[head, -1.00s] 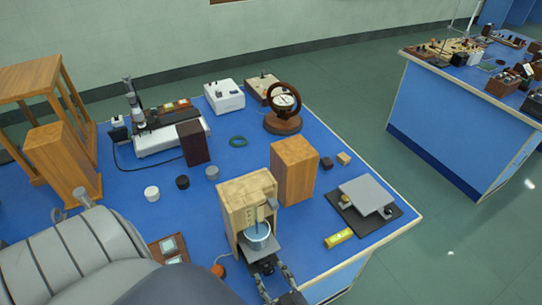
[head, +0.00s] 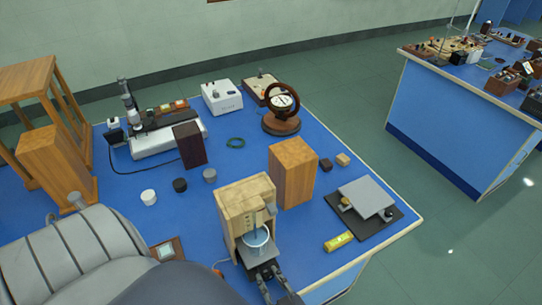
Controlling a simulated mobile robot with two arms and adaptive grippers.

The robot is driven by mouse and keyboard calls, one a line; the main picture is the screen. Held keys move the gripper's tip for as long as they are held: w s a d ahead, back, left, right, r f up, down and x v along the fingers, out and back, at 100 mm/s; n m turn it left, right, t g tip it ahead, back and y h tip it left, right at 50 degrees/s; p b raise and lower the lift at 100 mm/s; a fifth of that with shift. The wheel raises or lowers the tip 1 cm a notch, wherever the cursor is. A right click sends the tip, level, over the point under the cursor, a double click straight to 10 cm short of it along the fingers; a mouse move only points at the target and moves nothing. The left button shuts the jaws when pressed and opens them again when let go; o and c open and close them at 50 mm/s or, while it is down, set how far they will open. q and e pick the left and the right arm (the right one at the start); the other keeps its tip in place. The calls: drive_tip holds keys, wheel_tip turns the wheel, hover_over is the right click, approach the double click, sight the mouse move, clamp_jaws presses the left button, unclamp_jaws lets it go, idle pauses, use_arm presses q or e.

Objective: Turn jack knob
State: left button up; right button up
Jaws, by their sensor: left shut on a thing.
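A small dark jack stands at the front of a light wooden stand (head: 236,207), near the table's front edge. Its grey plate (head: 245,256) carries a glass beaker (head: 257,243) with pale blue liquid. A thin rod hangs from the stand into the beaker. My left gripper (head: 271,276) comes from the bottom edge and is shut on the jack's dark knob (head: 266,269), which its fingers partly cover. My right gripper is not in view.
A brown wooden block (head: 293,175) stands right behind the stand. A second, low grey-topped jack (head: 367,196) and a yellow level (head: 338,242) lie to the right. Small cylinders stand to the left. My grey arm fills the lower left.

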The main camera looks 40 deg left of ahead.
use_arm(q)
drive_tip(key=shift+w+m+g+b, duration=0.1)
drive_tip(key=shift+m+g+b, duration=0.3)
drive_tip(key=shift+m+g, duration=0.3)
drive_tip(key=shift+a, duration=0.1)
drive_tip(key=o, duration=1.1)
drive_tip(key=shift+c, duration=0.2)
drive_tip(key=shift+r, duration=0.55)
wheel_tip(320, 180, up, 9)
